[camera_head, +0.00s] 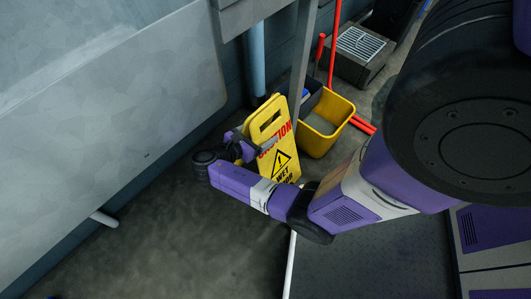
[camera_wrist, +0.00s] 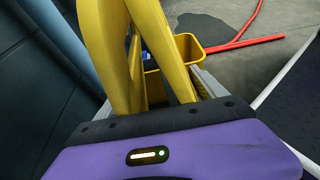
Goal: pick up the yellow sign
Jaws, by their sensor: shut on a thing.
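The yellow sign (camera_head: 278,148), a folding wet-floor caution board with a warning triangle, stands roughly upright in the head view. My gripper (camera_head: 262,146) is at its left side, shut on the sign near mid-height. In the wrist view the yellow sign (camera_wrist: 108,45) rises close in front of my gripper (camera_wrist: 160,105), its two panels spread apart. The fingertips are mostly hidden in both views. I cannot tell whether the sign's foot touches the floor.
A yellow mop bucket (camera_head: 328,122) stands just behind the sign, with red poles (camera_head: 362,125) beside it. A grey metal panel (camera_head: 110,130) fills the left. A grey post (camera_head: 302,60) and a light blue pipe (camera_head: 257,60) stand behind. The floor (camera_head: 205,235) in front is clear.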

